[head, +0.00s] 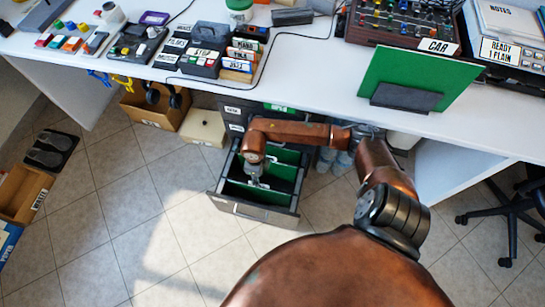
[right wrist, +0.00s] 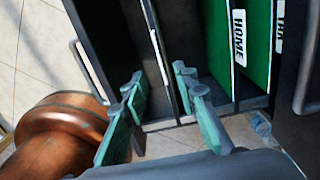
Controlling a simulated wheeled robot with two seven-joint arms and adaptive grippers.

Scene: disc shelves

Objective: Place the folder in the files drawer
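The files drawer (head: 252,214) is pulled out below the desk. Green folders (head: 280,153) stand in it; the right wrist view shows one labelled HOME (right wrist: 237,38). My right gripper (head: 255,180) points down into the drawer from above. In the right wrist view its teal fingers (right wrist: 160,90) are spread, with nothing visibly clamped. A thin dark panel with a pale edge (right wrist: 158,48) shows beyond the gap between them. A green folder-like panel (head: 420,72) stands on the desk in a dark holder (head: 406,97). My left gripper is out of view.
The white desk (head: 330,100) overhangs the drawer cabinet. A CAR panel (head: 400,22) and grey trays (head: 505,45) stand at right. An open cardboard box (head: 155,108) is left of the cabinet, water bottles (head: 333,160) right.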

